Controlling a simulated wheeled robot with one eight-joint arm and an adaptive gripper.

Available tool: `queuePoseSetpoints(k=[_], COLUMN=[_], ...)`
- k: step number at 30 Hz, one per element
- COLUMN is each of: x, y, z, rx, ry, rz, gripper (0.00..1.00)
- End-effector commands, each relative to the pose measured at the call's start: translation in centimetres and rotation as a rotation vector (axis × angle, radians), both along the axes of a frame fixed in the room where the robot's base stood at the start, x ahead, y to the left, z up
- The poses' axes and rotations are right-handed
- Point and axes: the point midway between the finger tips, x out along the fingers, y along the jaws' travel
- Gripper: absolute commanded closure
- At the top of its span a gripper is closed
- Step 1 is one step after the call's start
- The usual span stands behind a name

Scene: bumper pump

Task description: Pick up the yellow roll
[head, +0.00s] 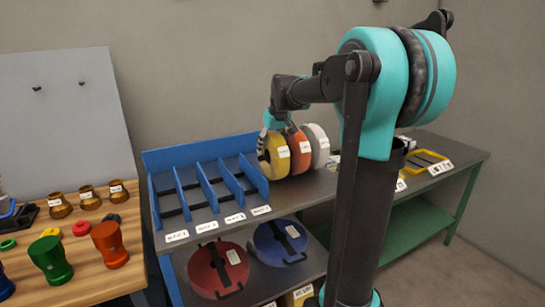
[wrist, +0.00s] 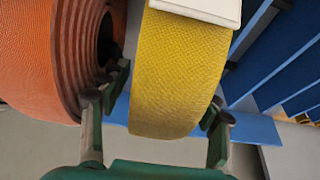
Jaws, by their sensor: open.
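The yellow roll (head: 272,155) stands upright on the shelf top in the head view, just right of the blue rack and left of an orange roll (head: 299,149). In the wrist view the yellow roll (wrist: 178,70) fills the middle, with a white label at its top. My gripper (wrist: 165,112) is open, with one finger on each side of the yellow roll. The left finger sits in the gap between the yellow roll and the orange roll (wrist: 50,60). I cannot tell whether either finger touches. In the head view my gripper (head: 268,125) is above the yellow roll.
A white roll (head: 319,145) stands right of the orange one. The blue rack (head: 205,180) with labelled slots is at the left. Red (head: 215,268) and blue (head: 285,243) discs lie on the lower shelf. A wooden table (head: 95,245) with coloured parts stands further left.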

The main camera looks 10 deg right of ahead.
Motion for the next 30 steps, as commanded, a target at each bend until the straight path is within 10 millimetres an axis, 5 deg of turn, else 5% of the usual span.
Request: queuePoseSetpoints(k=[5, 20, 30], x=[0.0, -0.01, -0.01], y=[0.01, 0.0, 0.0], z=[0.01, 0.04, 0.11], rx=[0.0, 0.0, 0.0], ry=[0.0, 0.0, -0.001], rz=[0.0, 0.0, 0.0], gripper=[0.39, 1.0, 1.0])
